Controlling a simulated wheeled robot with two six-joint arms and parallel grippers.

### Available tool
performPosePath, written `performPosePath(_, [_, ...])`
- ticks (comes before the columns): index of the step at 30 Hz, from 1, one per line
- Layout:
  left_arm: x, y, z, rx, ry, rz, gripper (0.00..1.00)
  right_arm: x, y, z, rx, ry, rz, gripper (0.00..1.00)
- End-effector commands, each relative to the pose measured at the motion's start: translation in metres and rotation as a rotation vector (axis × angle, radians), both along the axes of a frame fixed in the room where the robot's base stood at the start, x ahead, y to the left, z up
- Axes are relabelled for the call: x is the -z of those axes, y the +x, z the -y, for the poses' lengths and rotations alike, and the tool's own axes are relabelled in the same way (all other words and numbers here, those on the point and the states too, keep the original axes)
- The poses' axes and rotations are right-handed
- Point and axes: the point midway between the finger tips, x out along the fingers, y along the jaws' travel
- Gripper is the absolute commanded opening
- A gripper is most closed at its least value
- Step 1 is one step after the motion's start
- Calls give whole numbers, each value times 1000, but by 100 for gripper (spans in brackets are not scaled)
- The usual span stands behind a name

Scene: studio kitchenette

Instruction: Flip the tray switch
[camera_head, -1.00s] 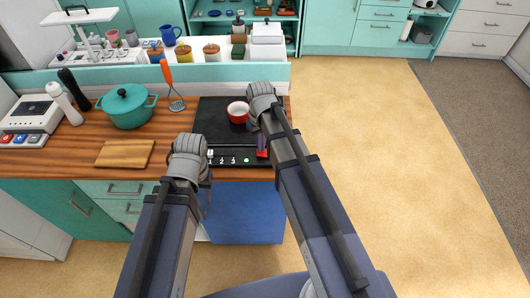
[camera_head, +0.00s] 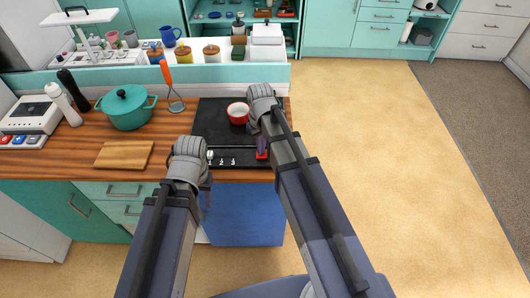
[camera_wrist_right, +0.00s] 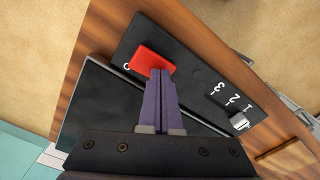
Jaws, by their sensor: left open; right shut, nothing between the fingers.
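The black warming tray (camera_head: 209,125) lies on the wooden counter, with a dark control strip along its front. A red switch (camera_wrist_right: 152,59) sits on that strip; it also shows in the head view (camera_head: 262,155). My right gripper (camera_wrist_right: 160,74) is shut and empty, its purple fingertips at the red switch, overlapping its edge; contact cannot be told. A metal slider (camera_wrist_right: 239,121) beside the numbers 1, 2, 3 is at the strip's other end. My left gripper (camera_head: 205,183) is open at the counter's front edge, near the numbers, its fingers mostly hidden by its wrist.
A red bowl (camera_head: 237,113) stands on the tray beside my right wrist. Open floor lies to the right.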

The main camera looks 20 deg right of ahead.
Motion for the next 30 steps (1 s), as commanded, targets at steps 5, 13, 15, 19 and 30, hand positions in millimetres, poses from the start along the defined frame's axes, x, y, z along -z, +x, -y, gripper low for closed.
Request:
performPosePath(5, [-17, 0, 0, 0, 0, 0, 47, -17, 0, 0, 0, 0, 0, 0])
performPosePath(13, [-37, 0, 0, 0, 0, 0, 47, -37, 0, 0, 0, 0, 0, 0])
performPosePath(15, [-43, 0, 0, 0, 0, 0, 47, -43, 0, 0, 0, 0, 0, 0])
performPosePath(19, [-53, 0, 0, 0, 0, 0, 47, -52, 0, 0, 0, 0, 0, 0])
performPosePath(30, [-67, 0, 0, 0, 0, 0, 47, -67, 0, 0, 0, 0, 0, 0])
